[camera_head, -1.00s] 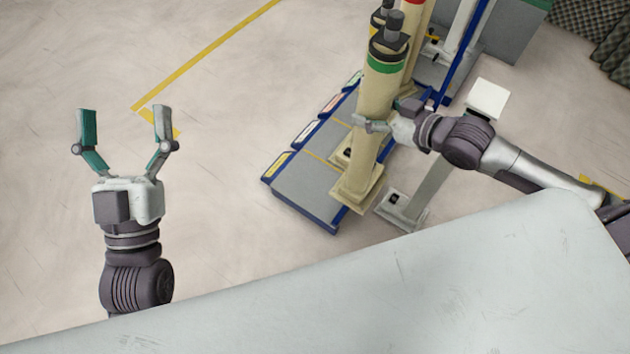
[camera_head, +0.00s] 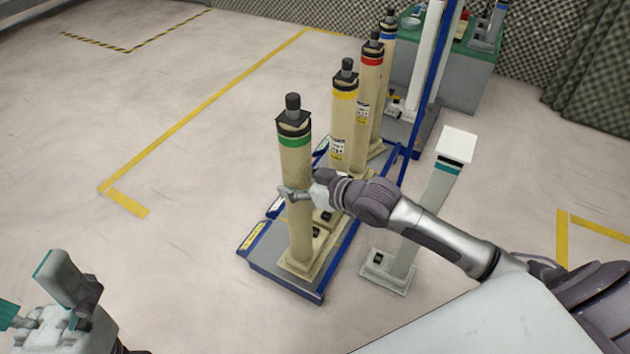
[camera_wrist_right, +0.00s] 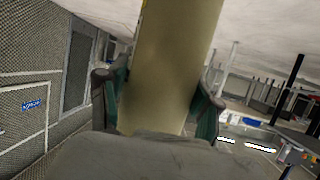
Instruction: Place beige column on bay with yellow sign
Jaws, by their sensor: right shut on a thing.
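A beige column (camera_head: 300,220) with a green band and a dark cap stands upright over the near end of the blue-edged grey platform. My right gripper (camera_head: 297,192) is shut on it at mid-height; in the right wrist view the column (camera_wrist_right: 170,70) fills the space between the fingers. The yellow sign (camera_head: 253,238) is on the platform's left edge at the near end, beside the column's base. I cannot tell whether the base touches the platform (camera_head: 262,268). My left gripper (camera_head: 40,285) is at the lower left, apart from everything, fingers spread, partly cut off by the frame.
Several other beige columns, including a yellow-banded one (camera_head: 343,125) and a red-banded one (camera_head: 368,90), stand behind along the platform. A white-topped post (camera_head: 428,200) stands close on the right. A green-topped bench (camera_head: 465,65) is at the back. The floor on the left is clear.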

